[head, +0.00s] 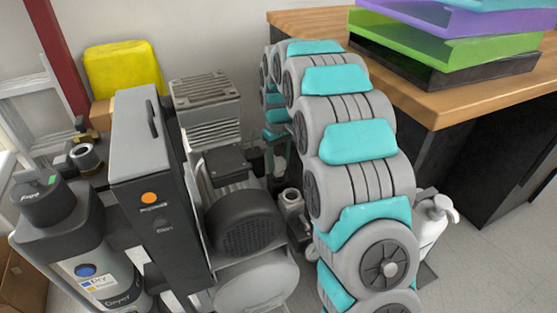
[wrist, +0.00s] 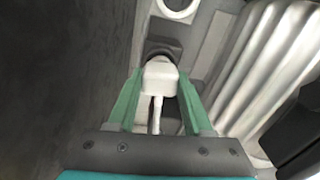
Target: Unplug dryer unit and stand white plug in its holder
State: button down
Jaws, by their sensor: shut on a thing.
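The white plug (wrist: 160,84) is in the wrist view, with its white cord running down toward my palm. The green fingers of my gripper (wrist: 159,76) stand on both sides of it, shut on it. The plug's far end meets a dark round fitting (wrist: 163,49); I cannot tell whether it is still seated there. The dryer unit (head: 88,262), a grey canister with a dark top and a "Dryer" label, stands at the lower left in the head view. My gripper and the plug are hidden in the head view. I cannot clearly identify the holder.
A tall dark cabinet (head: 143,190) and a compressor with a black motor (head: 243,225) stand beside the dryer. A wooden desk (head: 450,100) with stacked trays (head: 450,45) is at right. In the wrist view, a dark wall is close at left and pale ribs (wrist: 265,75) at right.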

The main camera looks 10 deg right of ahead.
jog(key=shift+f, duration=0.75)
jog(key=shift+c, duration=1.1)
grip_release()
jog(key=shift+r, duration=0.1)
notch_tip(320, 180, up, 7)
jog(key=shift+r, duration=0.35)
